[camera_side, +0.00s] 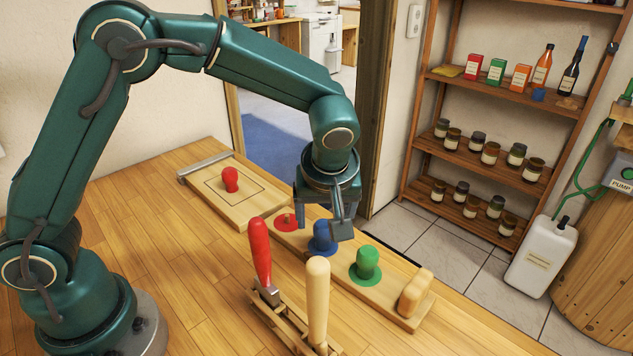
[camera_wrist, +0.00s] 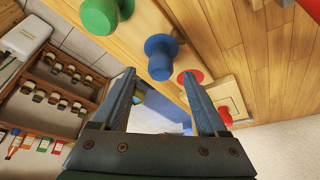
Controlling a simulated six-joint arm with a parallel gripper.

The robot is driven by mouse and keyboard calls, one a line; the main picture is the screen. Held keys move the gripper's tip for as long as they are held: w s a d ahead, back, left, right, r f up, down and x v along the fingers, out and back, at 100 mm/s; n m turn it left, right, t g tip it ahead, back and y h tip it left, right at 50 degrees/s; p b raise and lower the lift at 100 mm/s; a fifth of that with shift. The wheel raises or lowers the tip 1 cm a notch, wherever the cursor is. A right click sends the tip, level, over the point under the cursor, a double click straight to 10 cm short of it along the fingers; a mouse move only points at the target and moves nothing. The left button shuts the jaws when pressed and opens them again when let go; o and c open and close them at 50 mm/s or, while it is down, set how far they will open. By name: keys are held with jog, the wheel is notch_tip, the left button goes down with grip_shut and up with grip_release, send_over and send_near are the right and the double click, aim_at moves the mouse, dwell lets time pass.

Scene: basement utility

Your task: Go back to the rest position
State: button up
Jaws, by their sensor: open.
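My gripper (camera_side: 320,216) is open and empty. It hangs from my raised arm above the long wooden board (camera_side: 398,308), over its red and blue places. A blue knob (camera_side: 322,238) stands on the board just below and behind a finger, partly hidden. In the wrist view both fingers of the gripper (camera_wrist: 160,78) are spread, with the blue knob (camera_wrist: 160,58) beyond them. A red knob (camera_side: 230,179) stands upright inside a drawn outline on a separate board (camera_side: 252,216).
A green knob (camera_side: 364,264) and a plain wooden block (camera_side: 415,292) also stand on the long board. In front, a wooden rack (camera_side: 295,338) holds a red-handled tool (camera_side: 261,252) and a wood-handled one (camera_side: 318,300) upright. The tabletop left of them is clear. Shelves (camera_side: 470,155) stand beyond the table.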

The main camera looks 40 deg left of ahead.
jog(key=shift+v, duration=0.9)
jog(key=shift+f, duration=0.2)
jog(key=x, duration=0.4)
jog(key=shift+a, duration=0.1)
notch_tip(320, 180, up, 7)
jog(key=shift+w+r, duration=0.1)
jog(key=shift+r, duration=0.1)
jog(key=s+a+r, duration=0.1)
jog(key=s+a, duration=0.2)
jog(key=a, duration=1.1)
jog(key=shift+s+r+m, duration=0.2)
jog(key=shift+r+m, duration=0.1)
jog(key=shift+r, duration=0.1)
